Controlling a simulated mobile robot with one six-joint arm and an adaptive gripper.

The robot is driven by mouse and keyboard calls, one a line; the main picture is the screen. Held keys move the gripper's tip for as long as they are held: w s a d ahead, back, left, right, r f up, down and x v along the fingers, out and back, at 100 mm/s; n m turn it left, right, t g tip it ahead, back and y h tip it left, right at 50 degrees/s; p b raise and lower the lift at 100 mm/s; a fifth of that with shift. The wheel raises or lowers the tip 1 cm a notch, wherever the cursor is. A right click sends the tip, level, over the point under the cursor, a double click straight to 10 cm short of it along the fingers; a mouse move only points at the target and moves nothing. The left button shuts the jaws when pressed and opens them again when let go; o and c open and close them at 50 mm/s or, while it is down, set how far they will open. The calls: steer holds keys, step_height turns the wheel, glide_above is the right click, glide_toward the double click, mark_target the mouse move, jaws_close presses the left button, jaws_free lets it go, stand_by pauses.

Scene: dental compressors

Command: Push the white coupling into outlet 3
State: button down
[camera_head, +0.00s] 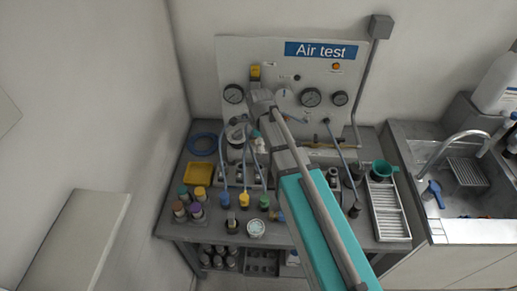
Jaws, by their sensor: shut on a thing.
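My arm reaches from the lower right up to the panel of the Air test stand (318,75). My gripper (240,124) is small and dark in front of the panel's left part, below the left gauge. It is shut, seemingly on the white coupling, which I cannot make out clearly because of my wrist. Blue (225,200), yellow (244,200) and green (264,202) couplings with hoses stand in a row on the bench. Outlet 3 cannot be told apart; my arm covers part of the panel and bench. Contact between coupling and outlet cannot be seen.
Gauges (311,97) line the panel. A yellow tray (198,173), a blue hose coil (202,144) and several capped bottles (197,211) stand on the left of the bench. A white rack (391,222), a green funnel (384,168) and a sink (462,185) lie to the right.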

steer(key=shift+w+a+f+b, duration=0.1)
steer(key=shift+w+f+b, duration=0.1)
steer(key=shift+f+b, duration=0.5)
steer(key=shift+w+a+f+b, duration=0.15)
steer(key=shift+f+b, duration=0.3)
steer(key=shift+f, duration=0.45)
steer(key=shift+d, duration=0.1)
steer(key=shift+f+b, duration=2.65)
steer(key=shift+b, duration=0.05)
steer(key=shift+f+b, duration=1.4)
steer(key=shift+c, duration=0.8)
jaws_free()
steer(key=shift+r, duration=0.25)
